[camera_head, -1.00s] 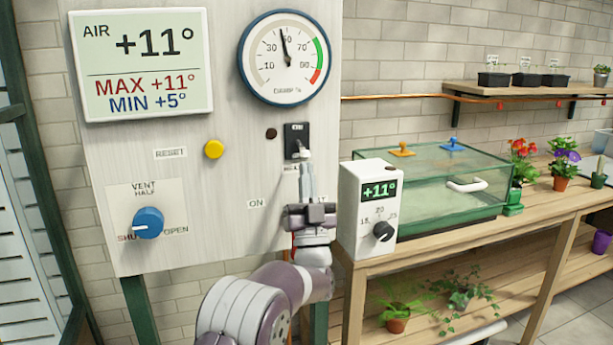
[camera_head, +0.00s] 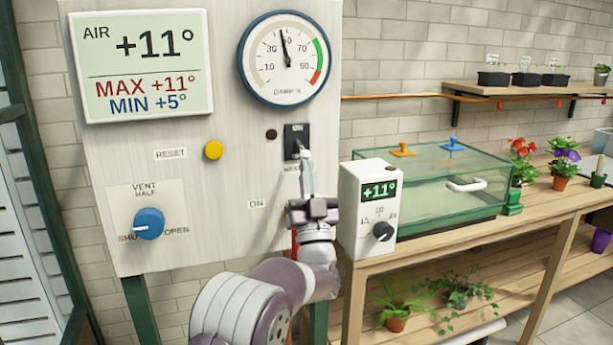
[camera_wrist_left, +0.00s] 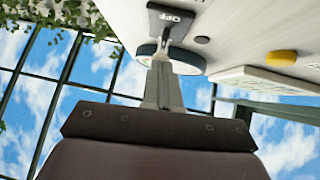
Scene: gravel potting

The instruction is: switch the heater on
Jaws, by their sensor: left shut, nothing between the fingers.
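The heater switch (camera_head: 292,134) is a black plate on the pale panel, under the round gauge. In the left wrist view the shut fingers (camera_wrist_left: 163,72) reach toward the plate. I cannot tell whether they touch the lever, which the tips partly hide. The label below the switch is partly covered. My right gripper is not in view.
A dark round lamp (camera_head: 271,133) and a yellow reset button (camera_head: 214,150) are left of the switch. A blue vent knob (camera_head: 148,223) is lower left. A white thermostat box (camera_head: 367,210) stands close on the right, before a glass propagator (camera_head: 425,185).

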